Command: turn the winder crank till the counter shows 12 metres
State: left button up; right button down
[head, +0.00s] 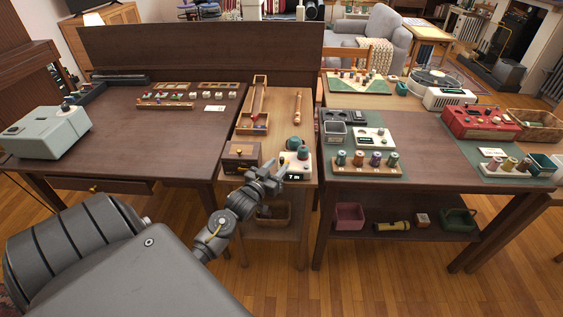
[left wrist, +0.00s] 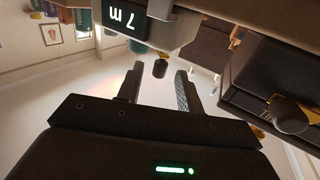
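The winder (head: 303,167) is a cream box with teal wool balls on it, at the front of the narrow middle table. Its dark counter reads 7 m, and the counter (left wrist: 121,18) shows upside down in the left wrist view. The crank's dark knob on a brass stem (left wrist: 160,67) points out from the winder. My left gripper (head: 279,172) is at the winder's left front. In the left wrist view the two fingers (left wrist: 158,75) are apart, with the knob between their tips and gaps on both sides. My right gripper is not in view.
A wooden box with a brass-knobbed drawer (head: 241,156) stands close left of the winder. A rack of thread spools (head: 367,164) stands on the right-hand table. A long wooden tray (head: 256,105) lies behind. The dark left table (head: 190,133) is mostly clear in front.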

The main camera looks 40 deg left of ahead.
pick_arm(q)
jog(key=s+d, duration=0.1)
jog(key=s, duration=0.6)
